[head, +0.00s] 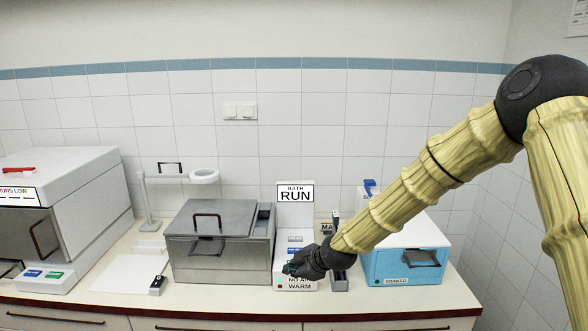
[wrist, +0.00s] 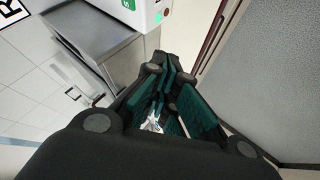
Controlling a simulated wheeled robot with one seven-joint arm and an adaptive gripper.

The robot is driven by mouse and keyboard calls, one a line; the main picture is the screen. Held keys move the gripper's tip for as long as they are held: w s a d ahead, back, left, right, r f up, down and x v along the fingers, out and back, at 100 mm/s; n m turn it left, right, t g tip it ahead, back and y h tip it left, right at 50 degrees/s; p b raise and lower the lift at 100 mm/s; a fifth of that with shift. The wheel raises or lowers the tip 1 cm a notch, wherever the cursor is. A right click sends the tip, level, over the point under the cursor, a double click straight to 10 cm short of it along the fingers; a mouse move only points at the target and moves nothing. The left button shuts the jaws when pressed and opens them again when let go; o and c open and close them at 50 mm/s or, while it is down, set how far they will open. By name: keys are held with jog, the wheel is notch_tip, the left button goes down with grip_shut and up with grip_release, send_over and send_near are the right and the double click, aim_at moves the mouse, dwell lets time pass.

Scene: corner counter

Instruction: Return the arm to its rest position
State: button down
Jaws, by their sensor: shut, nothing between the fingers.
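My arm (head: 420,190) reaches in from the right of the head view, and its lower end hangs over the counter. My gripper (head: 292,268) is in front of the white bath panel (head: 295,216) marked "BATH RUN" and hides part of its lower buttons and label. In the wrist view my gripper (wrist: 172,85) has its dark green fingers shut, with nothing held. I cannot tell whether the fingertips touch the panel.
A steel bath (head: 222,245) with a lid stands left of the panel. A blue and white box (head: 405,262) marked "SOAKED" stands right, under my forearm. A large white machine (head: 75,195) is far left. The counter's front edge (head: 230,312) is clear.

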jog(key=s+d+f+m+g+h+b, duration=0.15)
jog(key=s+d+f+m, duration=0.3)
jog(key=s+f, duration=0.8)
jog(key=s+d+f+m+g+h+b, duration=0.15)
jog(key=s+d+f+m, duration=0.3)
jog(key=s+f, duration=0.75)
jog(key=s+d+f+m+g+h, duration=0.1)
jog(key=s+d+f+m, duration=0.2)
jog(key=s, duration=0.5)
jog(key=s+d+f+m+g+h+b, duration=0.1)
jog(key=s+d+f+m, duration=0.2)
jog(key=s+d+f, duration=0.3)
jog(key=s+d+f+m+g+h, duration=0.1)
jog(key=s+d+f, duration=0.3)
jog(key=s, duration=0.8)
jog(key=shift+s+d+f+m+g+b, duration=0.25)
jog(key=shift+d+m+g+b, duration=0.2)
jog(key=shift+m, duration=0.45)
